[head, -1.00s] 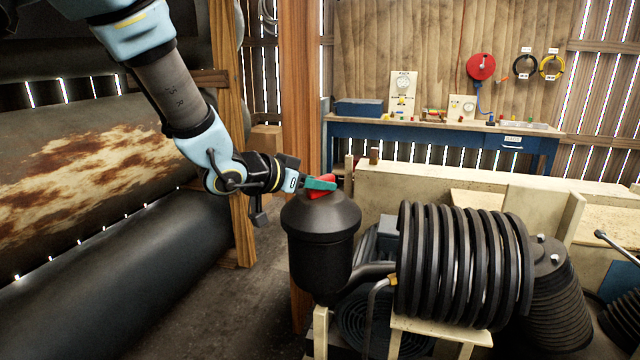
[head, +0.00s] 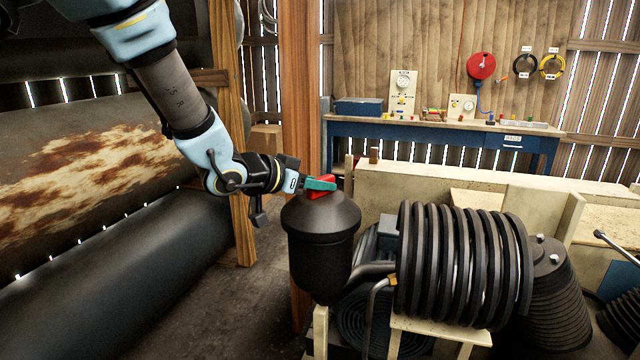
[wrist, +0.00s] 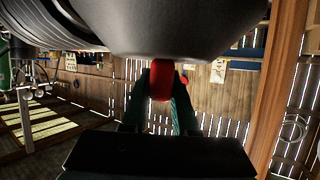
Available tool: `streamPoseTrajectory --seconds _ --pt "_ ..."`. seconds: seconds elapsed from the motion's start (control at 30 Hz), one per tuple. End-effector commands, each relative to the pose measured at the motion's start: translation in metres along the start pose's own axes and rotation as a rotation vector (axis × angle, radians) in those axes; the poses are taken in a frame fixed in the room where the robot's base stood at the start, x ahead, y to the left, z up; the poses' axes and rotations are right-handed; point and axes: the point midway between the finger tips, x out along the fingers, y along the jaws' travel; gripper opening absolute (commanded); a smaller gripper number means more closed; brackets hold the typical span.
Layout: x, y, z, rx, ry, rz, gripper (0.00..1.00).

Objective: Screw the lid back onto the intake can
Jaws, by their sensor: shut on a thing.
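The intake can (head: 320,262) is a black upright cylinder at the centre of the head view. Its black conical lid (head: 321,213) sits on top of it; whether the threads are engaged I cannot tell. A red knob (head: 328,184) stands at the lid's peak. My gripper (head: 320,184), with green fingers, is shut on the red knob, reaching in from the left.
A black ribbed coil (head: 465,265) stands close to the right of the can on a wooden support. A wooden post (head: 300,110) rises behind the can. A large rusty tank (head: 90,160) lies at left. A blue workbench (head: 440,135) is at the back.

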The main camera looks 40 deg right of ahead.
Motion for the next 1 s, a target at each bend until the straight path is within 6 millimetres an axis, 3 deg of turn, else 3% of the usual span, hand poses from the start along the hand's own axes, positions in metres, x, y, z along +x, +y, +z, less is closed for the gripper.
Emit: streamPoseTrajectory --seconds 1.0 --pt "0.0029 0.0001 0.0064 0.0 0.001 0.0 0.0"
